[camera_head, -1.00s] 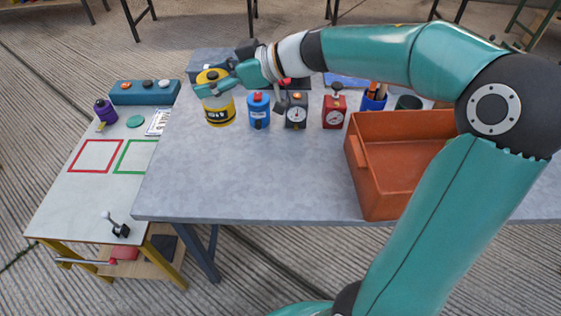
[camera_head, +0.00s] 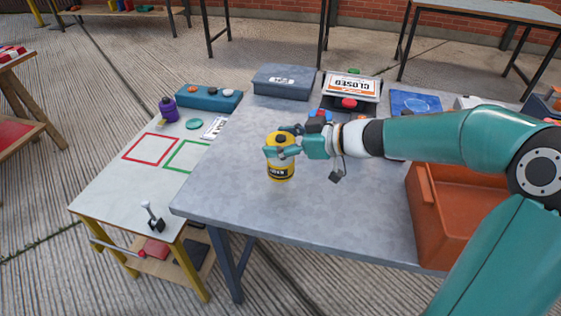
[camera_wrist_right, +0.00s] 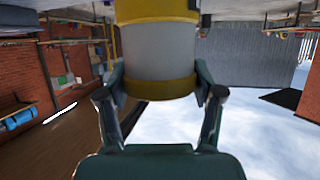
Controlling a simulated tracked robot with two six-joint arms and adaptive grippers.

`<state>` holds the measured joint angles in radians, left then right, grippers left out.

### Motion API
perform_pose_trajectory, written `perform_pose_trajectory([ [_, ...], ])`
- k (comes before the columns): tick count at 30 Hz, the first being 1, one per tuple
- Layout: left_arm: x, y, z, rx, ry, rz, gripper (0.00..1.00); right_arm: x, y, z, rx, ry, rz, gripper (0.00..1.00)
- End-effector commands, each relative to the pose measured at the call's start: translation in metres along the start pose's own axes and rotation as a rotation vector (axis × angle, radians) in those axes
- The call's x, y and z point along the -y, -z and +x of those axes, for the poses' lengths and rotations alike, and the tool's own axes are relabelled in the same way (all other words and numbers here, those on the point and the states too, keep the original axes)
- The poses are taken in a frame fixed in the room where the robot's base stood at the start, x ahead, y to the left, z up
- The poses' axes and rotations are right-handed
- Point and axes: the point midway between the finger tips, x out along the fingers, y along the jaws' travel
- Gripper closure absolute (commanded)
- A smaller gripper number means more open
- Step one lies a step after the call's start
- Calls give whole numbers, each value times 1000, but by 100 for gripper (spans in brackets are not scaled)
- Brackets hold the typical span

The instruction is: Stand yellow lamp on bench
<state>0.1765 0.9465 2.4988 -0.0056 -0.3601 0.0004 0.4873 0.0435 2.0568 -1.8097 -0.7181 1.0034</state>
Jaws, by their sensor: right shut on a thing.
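In the right wrist view the lamp (camera_wrist_right: 158,50), yellow with a grey middle, sits between both fingers of the right gripper (camera_wrist_right: 160,92). My left gripper is not in view.
A low pale table (camera_head: 118,188) with red and green outlined squares stands left, with a teal button box (camera_head: 209,98) and purple bottle (camera_head: 168,109). An orange bin (camera_head: 430,225) is at right; a grey case (camera_head: 284,82) and CLOSED sign (camera_head: 351,89) are behind. The bench's front left is clear.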

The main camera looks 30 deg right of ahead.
Motion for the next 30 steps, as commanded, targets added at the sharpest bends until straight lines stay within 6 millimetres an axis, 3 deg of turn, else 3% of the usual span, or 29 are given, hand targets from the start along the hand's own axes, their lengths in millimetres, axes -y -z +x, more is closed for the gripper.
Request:
perform_pose_trajectory([
  [3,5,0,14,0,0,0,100,0,-24,10,1,1,3,85],
  [7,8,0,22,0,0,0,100,0,-41,17,0,1,3,85],
  [20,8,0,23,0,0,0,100,0,-46,19,0,1,0,85],
  [21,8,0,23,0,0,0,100,0,-46,19,1,1,0,29],
  [25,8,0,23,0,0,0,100,0,-46,19,1,1,1,9],
  [30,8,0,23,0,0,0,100,0,-46,19,1,1,1,9],
])
